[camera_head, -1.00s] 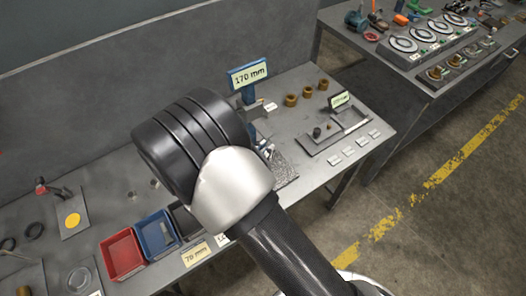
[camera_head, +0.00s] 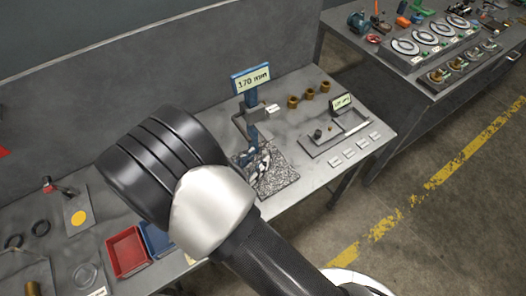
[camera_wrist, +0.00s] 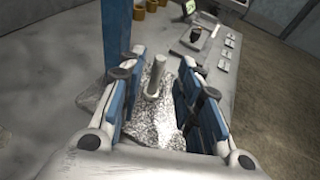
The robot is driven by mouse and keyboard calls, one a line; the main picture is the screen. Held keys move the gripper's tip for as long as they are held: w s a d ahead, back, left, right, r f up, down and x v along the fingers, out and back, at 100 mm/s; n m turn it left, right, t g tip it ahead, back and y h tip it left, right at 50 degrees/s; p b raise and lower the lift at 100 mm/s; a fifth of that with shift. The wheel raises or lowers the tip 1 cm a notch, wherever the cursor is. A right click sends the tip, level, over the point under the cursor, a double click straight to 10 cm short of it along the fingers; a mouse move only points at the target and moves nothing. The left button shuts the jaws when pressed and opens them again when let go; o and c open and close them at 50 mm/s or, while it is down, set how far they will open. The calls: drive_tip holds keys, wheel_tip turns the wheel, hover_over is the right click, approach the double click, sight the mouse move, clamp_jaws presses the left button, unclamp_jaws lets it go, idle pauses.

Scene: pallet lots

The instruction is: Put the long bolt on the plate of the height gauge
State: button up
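The long bolt (camera_wrist: 156,78) is a pale grey shaft that stands upright on the speckled plate (camera_wrist: 150,128) in the wrist view. My gripper (camera_wrist: 162,62) has blue and white fingers and is open. The fingers are on either side of the bolt, with visible gaps. The height gauge has a blue column (camera_wrist: 118,30), close to the left finger. In the head view its sign (camera_head: 251,80) reads 170 mm, above the speckled plate (camera_head: 283,176). Small blue and white parts show over that plate, too small to tell apart.
Several brown nuts (camera_head: 293,102) stand behind the gauge. A grey tray (camera_head: 322,146) with a small sign and labels lies to its right. A red bin (camera_head: 126,252) and a blue bin (camera_head: 158,239) are at the front left. A second bench (camera_head: 432,75) stands at the far right.

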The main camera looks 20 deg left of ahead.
drive_tip(key=p+v, duration=0.1)
drive_tip(key=v, duration=0.5)
drive_tip(key=shift+s, duration=0.25)
drive_tip(key=w+d+r+m+g+h, duration=0.1)
drive_tip(key=d+r+m+g+h, duration=0.1)
drive_tip(key=d+r+m+g, duration=0.55)
drive_tip(key=w+d+r+m+g+h, duration=0.1)
drive_tip(key=d+r+m+g+h, duration=0.15)
drive_tip(key=d+r+m, duration=0.9)
drive_tip(key=s+d+r+m+t+y, duration=0.1)
drive_tip(key=s+d+r+m+y, duration=0.4)
drive_tip(key=s+d+m+y, duration=0.4)
drive_tip(key=s+d+m, duration=0.2)
drive_tip(key=m, duration=0.2)
drive_tip(key=shift+d, duration=0.3)
